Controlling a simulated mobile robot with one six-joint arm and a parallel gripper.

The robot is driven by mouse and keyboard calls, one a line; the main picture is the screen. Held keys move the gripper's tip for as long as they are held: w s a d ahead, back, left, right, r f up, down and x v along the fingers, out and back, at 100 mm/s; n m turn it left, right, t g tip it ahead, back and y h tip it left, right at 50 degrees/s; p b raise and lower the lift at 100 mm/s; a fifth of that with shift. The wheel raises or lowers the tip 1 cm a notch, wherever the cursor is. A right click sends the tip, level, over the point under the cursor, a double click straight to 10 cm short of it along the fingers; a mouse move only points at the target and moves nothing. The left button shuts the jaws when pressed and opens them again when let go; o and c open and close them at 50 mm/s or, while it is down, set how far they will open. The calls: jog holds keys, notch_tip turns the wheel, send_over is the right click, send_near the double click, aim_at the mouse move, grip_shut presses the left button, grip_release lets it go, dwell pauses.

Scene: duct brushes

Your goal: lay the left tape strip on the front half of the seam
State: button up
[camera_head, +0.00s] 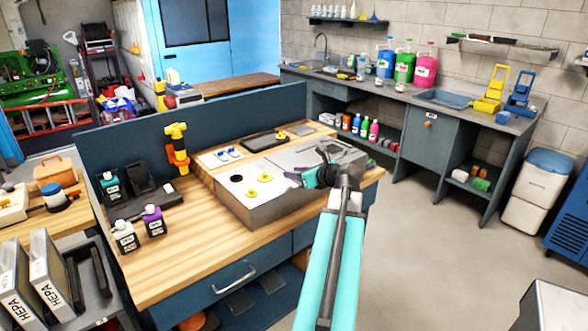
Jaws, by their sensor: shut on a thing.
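A grey metal duct box (262,207) sits on the wooden bench, with a dark round hole and two yellow knobs on its top. The seam is too fine to make out. My gripper (296,179) is low over the right part of the box top, its teal-and-dark wrist coming in from the right. It is shut on a small, thin grey piece, mostly hidden by the fingers; I cannot tell whether it is the left tape strip or touches the box. Small blue-and-white pieces (221,155) lie on a pale sheet behind the box.
A yellow tool (177,147) stands at the blue back panel (240,118). Bottles (153,221) and dark holders stand at the left. The bench's front left wood (185,262) is clear.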

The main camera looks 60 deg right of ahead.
jog(key=shift+w+d+f+p, duration=0.15)
jog(key=shift+w+d+p, duration=0.1)
jog(key=shift+w+d, duration=0.7)
jog(key=shift+w+d+f+p, duration=0.1)
jog(key=shift+w+d+p, duration=0.1)
jog(key=shift+w+d, duration=0.75)
jog(key=shift+w+d+f+p, duration=0.2)
jog(key=shift+w+d, duration=0.35)
jog(key=shift+d, duration=0.8)
jog(key=shift+w+d, duration=0.25)
jog(key=shift+d, duration=0.1)
jog(key=shift+f+p, duration=0.65)
jog(key=shift+f, duration=1.1)
jog(key=shift+f, duration=0.1)
jog(key=o, duration=1)
